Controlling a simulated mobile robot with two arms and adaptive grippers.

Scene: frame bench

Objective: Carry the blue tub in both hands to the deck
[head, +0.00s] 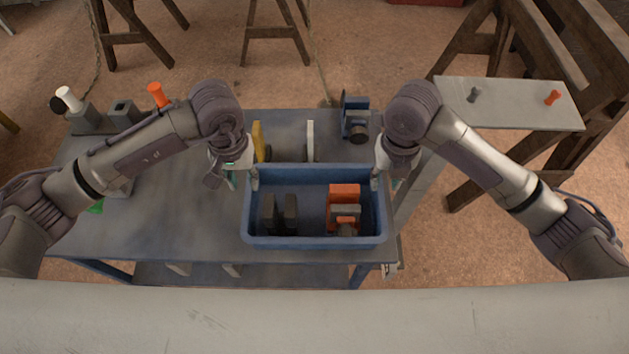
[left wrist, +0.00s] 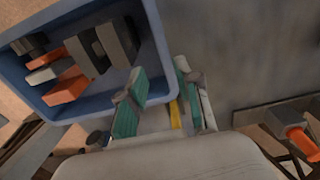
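The blue tub (head: 314,241) is on the grey bench (head: 165,215), near its right end, and appears level. It holds dark grey blocks (head: 279,213) and orange and grey pieces (head: 344,196). My left gripper (head: 242,178) is at the tub's left wall. In the left wrist view its teal-padded fingers (left wrist: 160,88) are apart, one on each side of the tub wall (left wrist: 158,40), with gaps visible. My right gripper (head: 386,182) is at the right wall, its fingers apart around the rim. A pale board (head: 520,108) at the right may be the deck.
Behind the tub are a yellow piece (head: 259,140), a white piece (head: 310,140) and a blue-grey device (head: 355,115). Wooden trestles stand behind. The bench left of the tub is mostly clear.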

